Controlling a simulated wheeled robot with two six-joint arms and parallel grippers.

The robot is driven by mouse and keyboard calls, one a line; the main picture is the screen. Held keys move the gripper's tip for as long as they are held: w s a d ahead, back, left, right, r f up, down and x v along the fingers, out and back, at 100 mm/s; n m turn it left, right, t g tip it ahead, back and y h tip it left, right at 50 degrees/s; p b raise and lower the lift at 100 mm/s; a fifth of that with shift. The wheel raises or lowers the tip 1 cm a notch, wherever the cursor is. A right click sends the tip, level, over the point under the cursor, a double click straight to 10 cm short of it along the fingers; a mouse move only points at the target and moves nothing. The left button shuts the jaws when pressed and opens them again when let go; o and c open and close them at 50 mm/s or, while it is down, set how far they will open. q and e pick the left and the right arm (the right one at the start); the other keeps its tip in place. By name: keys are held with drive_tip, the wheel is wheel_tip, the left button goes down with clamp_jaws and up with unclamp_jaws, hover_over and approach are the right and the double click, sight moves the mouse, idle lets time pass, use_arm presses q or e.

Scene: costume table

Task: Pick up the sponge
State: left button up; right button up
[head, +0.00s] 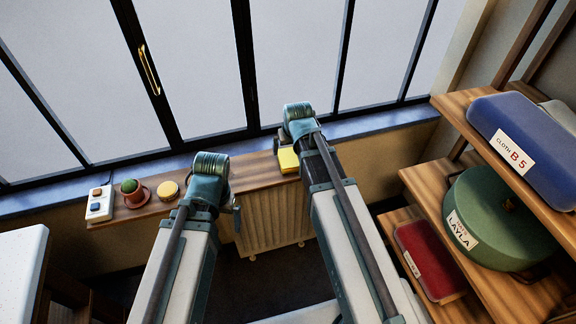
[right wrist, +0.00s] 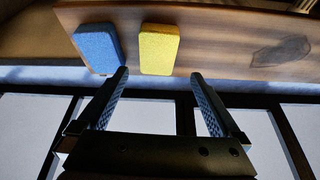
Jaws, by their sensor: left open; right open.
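A yellow block that looks like a sponge (head: 288,160) lies on the wooden sill shelf below the window. In the right wrist view the yellow sponge (right wrist: 159,48) lies beside a similar blue sponge (right wrist: 97,47). My right gripper (right wrist: 159,74) is open and empty, its fingertips at the near edge of the yellow one; the left finger points at the gap between the two. In the head view my right gripper (head: 281,146) is partly hidden by its wrist, and the blue sponge is not visible. My left gripper (head: 237,215) is in front of the shelf, apart from the sponges.
On the shelf's left are a white switch box (head: 99,203), a reddish cup (head: 134,193) with a green ball and a yellow round item (head: 168,190). A radiator (head: 270,218) stands below. Shelves (head: 425,185) with cases are at right.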

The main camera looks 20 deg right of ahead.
sight(288, 158)
use_arm(q)
wheel_tip(288, 158, down, 4)
drive_tip(key=b, duration=0.2)
drive_tip(key=shift+r+b, duration=0.1)
drive_tip(key=shift+b, duration=0.2)
use_arm(e)
drive_tip(key=x, duration=0.4)
drive_tip(key=shift+f, duration=0.1)
drive_tip(key=b+x, duration=0.5)
drive_tip(key=shift+d+f, duration=0.15)
drive_tip(key=shift+d, duration=0.05)
use_arm(q)
wheel_tip(288, 158, down, 5)
drive_tip(key=shift+r, duration=0.1)
drive_tip(key=shift+f, duration=0.25)
use_arm(e)
drive_tip(key=shift+f, duration=0.15)
drive_tip(key=shift+c, duration=0.3)
drive_tip(key=c, duration=1.1)
use_arm(q)
drive_tip(key=shift+r, duration=0.25)
use_arm(e)
drive_tip(key=shift+r, duration=0.25)
